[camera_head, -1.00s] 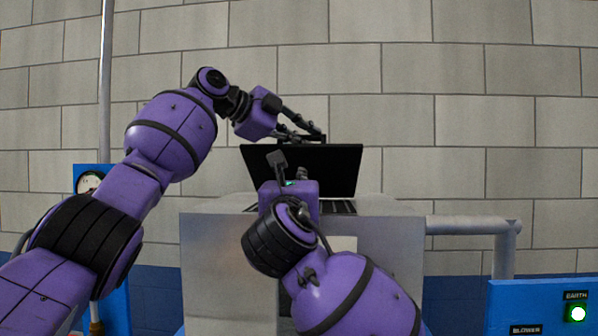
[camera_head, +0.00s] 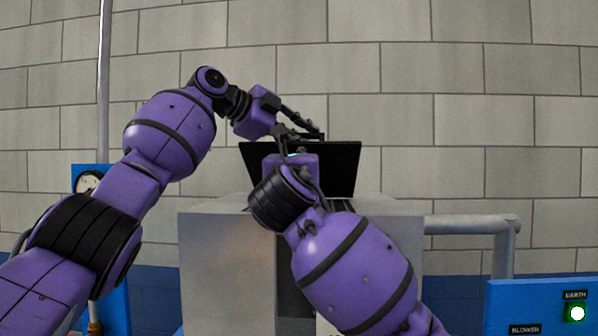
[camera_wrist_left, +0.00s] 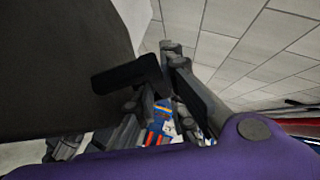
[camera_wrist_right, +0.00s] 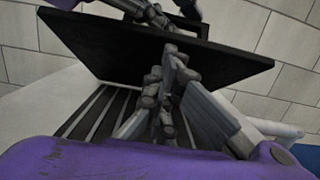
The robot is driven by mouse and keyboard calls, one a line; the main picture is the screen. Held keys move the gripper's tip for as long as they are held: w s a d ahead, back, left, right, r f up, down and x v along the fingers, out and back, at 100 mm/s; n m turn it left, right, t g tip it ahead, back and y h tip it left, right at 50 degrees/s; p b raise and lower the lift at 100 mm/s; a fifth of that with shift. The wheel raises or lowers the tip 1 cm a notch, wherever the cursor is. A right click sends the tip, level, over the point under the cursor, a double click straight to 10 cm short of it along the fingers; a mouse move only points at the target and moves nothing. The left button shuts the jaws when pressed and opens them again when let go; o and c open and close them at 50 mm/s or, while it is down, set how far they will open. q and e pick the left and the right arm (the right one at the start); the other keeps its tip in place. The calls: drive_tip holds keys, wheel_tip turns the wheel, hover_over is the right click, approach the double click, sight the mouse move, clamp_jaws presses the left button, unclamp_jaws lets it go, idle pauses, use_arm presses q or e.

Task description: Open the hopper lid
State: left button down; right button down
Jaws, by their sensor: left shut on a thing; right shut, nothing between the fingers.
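The hopper lid (camera_head: 338,172) is a dark flat panel, raised and tilted up above the grey hopper (camera_head: 228,262). It also shows in the right wrist view (camera_wrist_right: 95,45) and as a dark surface in the left wrist view (camera_wrist_left: 55,65). My left gripper (camera_head: 318,137) is shut on the lid's black handle (camera_wrist_left: 130,75) at its top edge. My right gripper (camera_wrist_right: 172,62) is shut and empty, in front of the lid's underside; whether it touches the lid I cannot tell. Its hand covers part of the lid in the head view.
Slatted bars (camera_wrist_right: 95,112) show in the hopper opening under the lid. A grey pipe (camera_head: 470,224) runs out to the right. A blue panel (camera_head: 540,308) with a lit green button stands at lower right. A block wall (camera_head: 450,70) stands behind.

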use_arm(q)
drive_tip(key=shift+s+d+f, duration=0.2)
drive_tip(key=shift+f, duration=0.05)
use_arm(e)
drive_tip(key=shift+r, duration=0.3)
use_arm(q)
drive_tip(key=c, duration=2.1)
unclamp_jaws()
drive_tip(key=shift+a, duration=0.1)
use_arm(e)
drive_tip(key=shift+a, duration=0.1)
use_arm(q)
drive_tip(key=shift+a, duration=0.1)
use_arm(e)
drive_tip(key=shift+r, duration=0.1)
